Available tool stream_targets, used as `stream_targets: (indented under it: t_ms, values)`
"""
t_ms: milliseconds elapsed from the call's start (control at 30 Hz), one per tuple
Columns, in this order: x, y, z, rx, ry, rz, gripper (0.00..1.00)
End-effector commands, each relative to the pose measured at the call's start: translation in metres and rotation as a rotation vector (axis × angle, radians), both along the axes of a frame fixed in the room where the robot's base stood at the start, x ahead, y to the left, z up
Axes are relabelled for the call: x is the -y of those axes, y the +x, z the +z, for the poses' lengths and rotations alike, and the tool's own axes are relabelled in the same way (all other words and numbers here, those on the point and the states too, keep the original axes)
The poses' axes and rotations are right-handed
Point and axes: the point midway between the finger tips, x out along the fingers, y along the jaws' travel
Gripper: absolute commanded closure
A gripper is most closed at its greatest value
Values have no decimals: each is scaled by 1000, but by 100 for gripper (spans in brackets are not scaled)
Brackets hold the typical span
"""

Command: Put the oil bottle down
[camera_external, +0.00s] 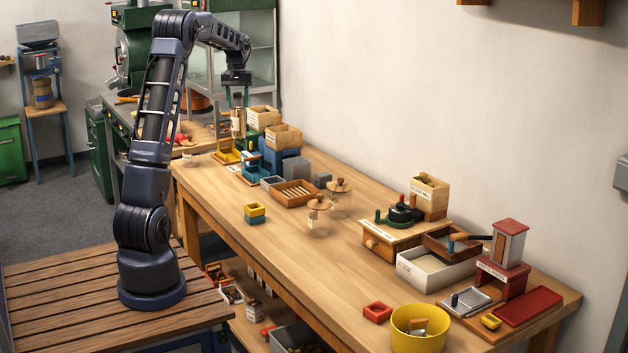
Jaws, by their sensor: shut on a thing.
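My gripper (238,101) points down over the far end of the wooden workbench (335,258). It is shut on a small pale bottle, which I take as the oil bottle (238,122). The bottle hangs roughly upright below the fingers, near the yellow and teal trays. Its label is too small to read. I cannot tell from this view whether its base touches anything.
Below and beside the bottle are a yellow tray (228,155), a teal tray (252,172) and blue bins (272,155). Wooden boxes (283,137) stand close on the right. Glass jars (319,215) stand mid-bench. The bench's front left stretch is mostly clear.

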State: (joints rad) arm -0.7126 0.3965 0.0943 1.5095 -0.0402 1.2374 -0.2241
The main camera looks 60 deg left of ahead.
Motion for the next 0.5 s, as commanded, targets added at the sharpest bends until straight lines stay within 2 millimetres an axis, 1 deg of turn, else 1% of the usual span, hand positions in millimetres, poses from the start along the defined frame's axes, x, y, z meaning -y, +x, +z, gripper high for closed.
stream_targets:
  t_ms: [33,167,200,367,500]
  values:
    - [18,16,1,1,1,-36,99]
    - [62,50,1,1,0,-121,99]
    - [75,60,0,1,0,-147,100]
    - [133,96,0,1,-1,-250,100]
    - [185,123,0,1,-1,-341,100]
